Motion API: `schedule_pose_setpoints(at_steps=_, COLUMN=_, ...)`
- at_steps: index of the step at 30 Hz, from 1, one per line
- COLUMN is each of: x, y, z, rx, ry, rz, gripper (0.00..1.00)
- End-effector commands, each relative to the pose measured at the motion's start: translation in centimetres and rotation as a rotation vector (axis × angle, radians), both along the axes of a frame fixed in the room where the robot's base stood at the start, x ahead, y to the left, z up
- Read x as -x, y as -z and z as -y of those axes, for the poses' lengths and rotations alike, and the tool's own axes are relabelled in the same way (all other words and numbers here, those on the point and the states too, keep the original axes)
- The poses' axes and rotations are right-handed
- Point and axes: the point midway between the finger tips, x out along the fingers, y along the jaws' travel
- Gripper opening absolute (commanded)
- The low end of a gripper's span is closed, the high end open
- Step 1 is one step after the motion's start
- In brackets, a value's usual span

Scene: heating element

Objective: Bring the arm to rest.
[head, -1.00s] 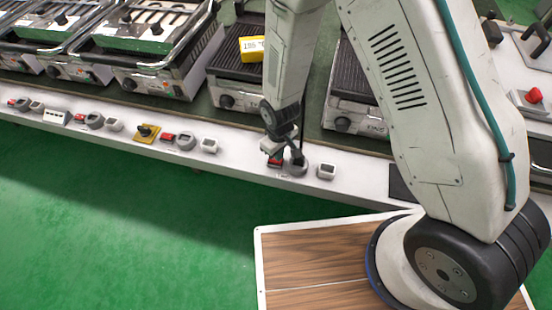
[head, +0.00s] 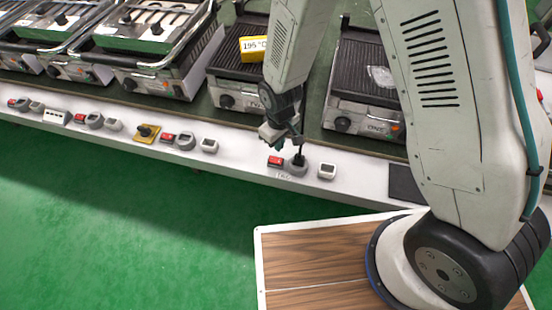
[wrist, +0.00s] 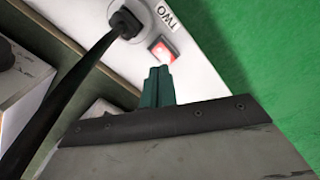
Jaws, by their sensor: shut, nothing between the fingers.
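My gripper (head: 279,146) is shut and empty, just above and behind the white front ledge. In the wrist view its dark green fingers (wrist: 157,72) are together and point toward a lit red switch (wrist: 163,48). The same red switch (head: 275,161) shows uncovered in the head view, with a small visible gap to the gripper. Beside it is a grey socket (head: 297,168) with a black plug in it. A label reading TWO (wrist: 168,14) lies next to the socket in the wrist view.
A contact grill (head: 365,100) and a grill with a yellow display reading about 195 °C (head: 253,44) stand behind the ledge (head: 240,167). A black cable (wrist: 65,100) crosses the wrist view. The green floor (head: 120,220) in front is clear.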

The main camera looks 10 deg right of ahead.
Motion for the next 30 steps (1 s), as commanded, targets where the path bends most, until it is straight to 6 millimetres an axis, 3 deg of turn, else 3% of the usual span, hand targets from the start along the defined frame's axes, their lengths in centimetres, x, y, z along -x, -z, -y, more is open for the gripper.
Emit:
schedule_pose_setpoints(at_steps=11, x=0.2, y=0.0, z=0.1, rx=0.004, ry=0.007, rz=-0.008, gripper=0.00)
schedule_pose_setpoints(at_steps=14, x=1.3, y=0.0, z=0.7, rx=0.033, ry=0.022, rz=-0.060, gripper=0.00)
schedule_pose_setpoints(at_steps=16, x=3.2, y=-0.1, z=1.7, rx=0.073, ry=0.038, rz=-0.128, gripper=0.00)
schedule_pose_setpoints(at_steps=18, x=4.5, y=-2.1, z=2.7, rx=0.105, ry=0.063, rz=-0.181, gripper=0.00)
schedule_pose_setpoints(at_steps=23, x=5.8, y=-7.3, z=4.8, rx=0.135, ry=0.130, rz=-0.234, gripper=0.00)
schedule_pose_setpoints(at_steps=30, x=7.7, y=-16.6, z=8.8, rx=0.143, ry=0.256, rz=-0.255, gripper=0.00)
